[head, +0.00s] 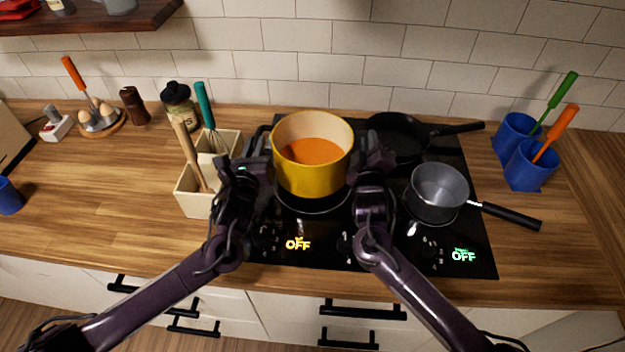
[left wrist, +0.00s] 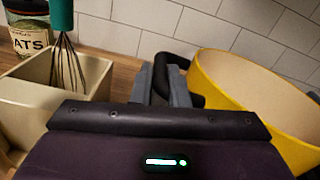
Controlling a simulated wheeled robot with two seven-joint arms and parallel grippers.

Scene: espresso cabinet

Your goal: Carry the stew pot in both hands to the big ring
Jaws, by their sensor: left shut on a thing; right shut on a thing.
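The yellow stew pot (head: 312,178), with orange stew inside, is upright over the left half of the black hob (head: 470,225). My left gripper (head: 262,152) is shut on its left handle, a black loop that shows in the left wrist view (left wrist: 172,62). My right gripper (head: 366,152) is at the pot's right side, shut on the right handle, which is mostly hidden by the fingers. A ring (head: 314,206) shows partly below the pot, at the front left of the hob. I cannot tell whether the pot touches the hob.
A black frying pan (head: 398,138) is at the back right of the hob, and a grey saucepan (head: 438,207) at the front right. A cream utensil box (head: 196,204) stands close to my left gripper. Blue cups (head: 527,175) with utensils are at the right.

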